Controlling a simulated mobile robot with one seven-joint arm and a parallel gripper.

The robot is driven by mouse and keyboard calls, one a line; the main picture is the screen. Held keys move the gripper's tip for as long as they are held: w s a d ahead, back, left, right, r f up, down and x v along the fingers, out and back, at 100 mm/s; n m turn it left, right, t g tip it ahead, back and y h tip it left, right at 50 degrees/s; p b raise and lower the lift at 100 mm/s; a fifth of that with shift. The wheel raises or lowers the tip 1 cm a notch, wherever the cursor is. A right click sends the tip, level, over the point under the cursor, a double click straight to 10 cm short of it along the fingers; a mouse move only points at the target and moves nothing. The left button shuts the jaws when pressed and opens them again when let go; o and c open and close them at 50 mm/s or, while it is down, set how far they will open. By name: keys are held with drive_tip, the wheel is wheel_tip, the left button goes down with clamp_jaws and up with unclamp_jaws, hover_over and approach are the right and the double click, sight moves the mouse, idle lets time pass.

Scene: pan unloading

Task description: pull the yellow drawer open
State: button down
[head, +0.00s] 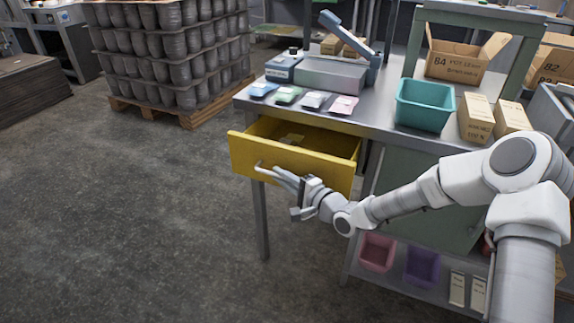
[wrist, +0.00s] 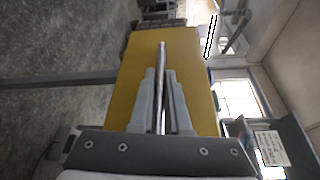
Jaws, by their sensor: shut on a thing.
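The yellow drawer (head: 310,164) stands pulled out from under the workbench in the head view, and its inside shows, with a small dark yellowish item lying in it. Its front panel also fills the middle of the wrist view (wrist: 195,70). The drawer's light metal handle (head: 262,168) runs along the front, and it shows as a thin bar between the fingers in the wrist view (wrist: 162,60). My gripper (head: 277,174) is shut on the handle. The right part of the handle is hidden behind my gripper.
The workbench (head: 385,125) holds colored packets, a sealing machine (head: 330,74), a teal bin (head: 424,105) and cardboard boxes (head: 476,118). Pink (head: 377,252) and purple (head: 422,267) bins sit on the lower shelf. A pallet of stacked pots (head: 170,50) stands behind. The floor at left is clear.

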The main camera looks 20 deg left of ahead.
drive_tip(key=s, duration=1.2)
drive_tip(key=shift+a+p, duration=0.45)
drive_tip(key=c, duration=0.9)
unclamp_jaws()
drive_tip(key=shift+p+v, duration=3.25)
drive_tip(key=shift+v, duration=5.5)
